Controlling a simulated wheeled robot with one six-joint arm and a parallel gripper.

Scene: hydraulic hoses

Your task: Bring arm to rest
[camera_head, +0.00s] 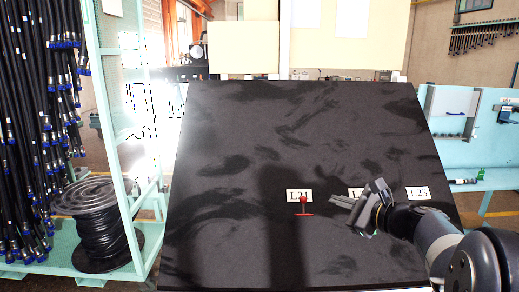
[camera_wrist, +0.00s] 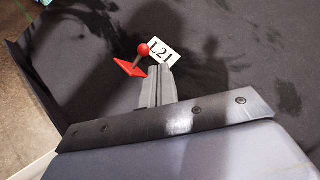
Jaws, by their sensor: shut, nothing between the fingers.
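My gripper (camera_head: 340,201) is shut and empty in front of the dark panel, on its right half. It points left, toward a small red knob piece (camera_head: 304,207) beside the white label L21 (camera_head: 299,195). In the wrist view the closed fingers (camera_wrist: 156,87) show at the centre, with the red piece (camera_wrist: 142,52) and the label L21 (camera_wrist: 163,51) past their tips. I cannot tell whether the fingertips touch anything. My arm comes in from the lower right. It partly covers the middle label (camera_head: 356,191).
The large dark panel (camera_head: 230,120) fills the middle. Label L23 (camera_head: 418,193) is near its right edge. Black hoses (camera_head: 40,120) hang on a rack at left, with a coiled hose (camera_head: 95,225) on its shelf. A pale blue bench (camera_head: 490,150) stands at right.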

